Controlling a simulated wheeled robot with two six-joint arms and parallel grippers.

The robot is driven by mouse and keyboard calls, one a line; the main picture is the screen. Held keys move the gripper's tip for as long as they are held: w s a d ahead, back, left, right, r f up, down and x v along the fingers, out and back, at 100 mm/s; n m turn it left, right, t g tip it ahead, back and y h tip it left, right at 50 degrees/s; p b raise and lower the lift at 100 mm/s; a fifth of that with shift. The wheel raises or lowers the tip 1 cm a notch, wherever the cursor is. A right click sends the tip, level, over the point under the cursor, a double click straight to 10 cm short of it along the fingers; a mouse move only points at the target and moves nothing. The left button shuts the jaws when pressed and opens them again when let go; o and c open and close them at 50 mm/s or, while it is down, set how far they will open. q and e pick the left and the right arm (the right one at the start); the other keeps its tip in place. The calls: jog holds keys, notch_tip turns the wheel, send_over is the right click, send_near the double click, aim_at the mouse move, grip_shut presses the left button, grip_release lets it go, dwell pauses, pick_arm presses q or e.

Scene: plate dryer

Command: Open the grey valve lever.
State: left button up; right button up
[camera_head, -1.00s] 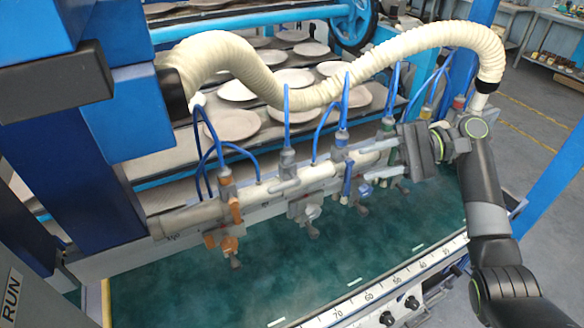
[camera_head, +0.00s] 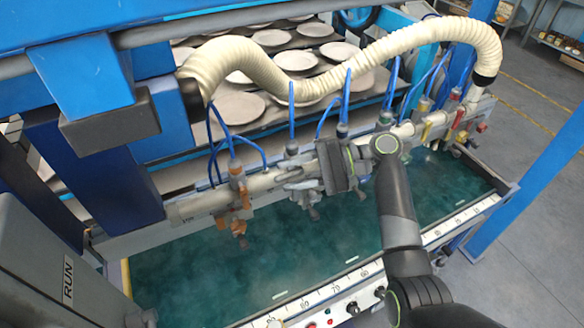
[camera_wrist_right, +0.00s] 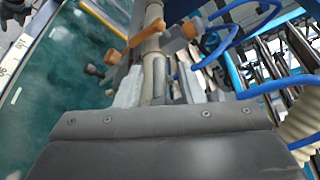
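The grey valve (camera_head: 292,149) sits on the pale horizontal pipe, just right of the orange valve (camera_head: 237,170). Its lower nozzle (camera_head: 313,213) hangs over the green basin. My right gripper (camera_head: 297,178) points left along the pipe at the grey valve, and its fingers overlap the valve and hide much of its lever. In the right wrist view the two pale fingers (camera_wrist_right: 161,87) stand apart on either side of the pipe. Whether they touch the lever cannot be told. The orange valve (camera_wrist_right: 190,28) shows beyond them. My left gripper is not in view.
Blue hoses (camera_head: 348,95) rise from the valves, close to my right gripper. A ribbed cream hose (camera_head: 400,52) arches above the pipe. Plates (camera_head: 240,106) lie on racks behind. Yellow (camera_head: 427,128) and red valves stand farther right. The green basin (camera_head: 220,270) lies below.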

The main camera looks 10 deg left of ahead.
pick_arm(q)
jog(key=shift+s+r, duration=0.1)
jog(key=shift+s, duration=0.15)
pick_arm(e)
jog(key=shift+a+f, duration=0.1)
jog(key=shift+a, duration=0.1)
grip_shut()
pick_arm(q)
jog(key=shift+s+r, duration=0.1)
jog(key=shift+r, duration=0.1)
pick_arm(e)
jog(key=shift+s, duration=0.1)
jog(key=shift+t+h+p, duration=0.3)
jog(key=shift+h+p, duration=0.4)
jog(key=shift+p, duration=0.05)
jog(key=shift+f+n+t+h+p, duration=0.15)
jog(key=shift+n+t+h+p, duration=0.2)
jog(key=shift+h, duration=0.35)
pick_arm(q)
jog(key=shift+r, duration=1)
pick_arm(e)
jog(key=shift+f+n+t+h, duration=0.25)
jog(key=shift+t+h, duration=0.2)
jog(key=shift+h, duration=0.35)
jog(key=shift+f+n+t+h, duration=0.1)
jog(key=shift+f+t+h, duration=0.25)
jog(key=shift+h, duration=0.45)
jog(key=shift+d+r, duration=0.1)
